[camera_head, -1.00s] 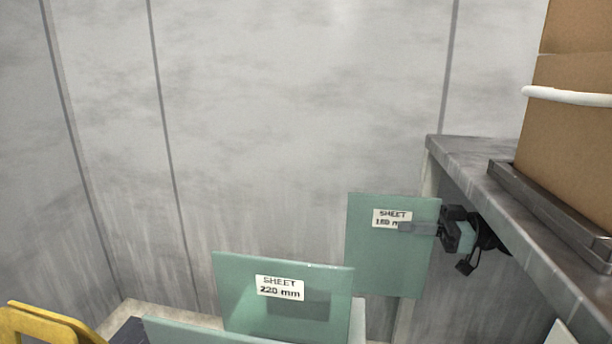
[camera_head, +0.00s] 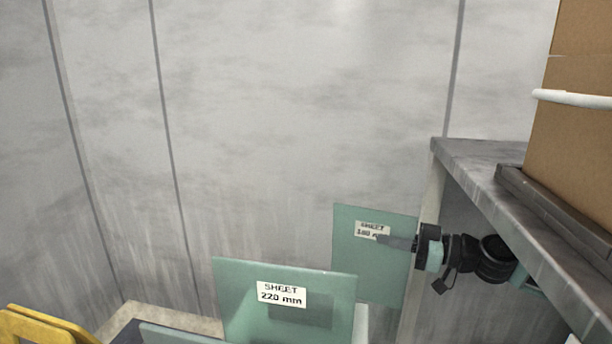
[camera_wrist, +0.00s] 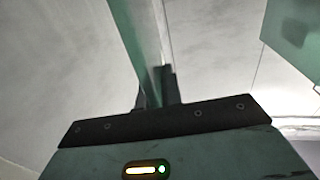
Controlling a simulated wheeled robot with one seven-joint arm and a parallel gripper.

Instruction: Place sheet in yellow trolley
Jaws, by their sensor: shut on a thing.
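A green glass sheet (camera_head: 374,262) with a white label reading "SHEET", its number probably 180 mm, hangs upright in my gripper (camera_head: 402,242). The gripper is shut on the sheet near its label, reaching in from the right below the grey shelf. In the wrist view the held sheet (camera_wrist: 140,40) shows edge-on between the fingers (camera_wrist: 158,88). A second green sheet (camera_head: 285,325), labelled "SHEET 220 mm", stands upright in front, to the left and lower. A yellow frame part (camera_head: 45,325) shows at the bottom left, perhaps of the yellow trolley; most of it is out of view.
A grey shelf or bench (camera_head: 520,200) with a metal rail and a brown cardboard box (camera_head: 585,130) juts in at the right, above my arm. Another green sheet edge (camera_head: 175,335) shows at the bottom. Bare grey walls (camera_head: 300,110) stand behind, with free room above the sheets.

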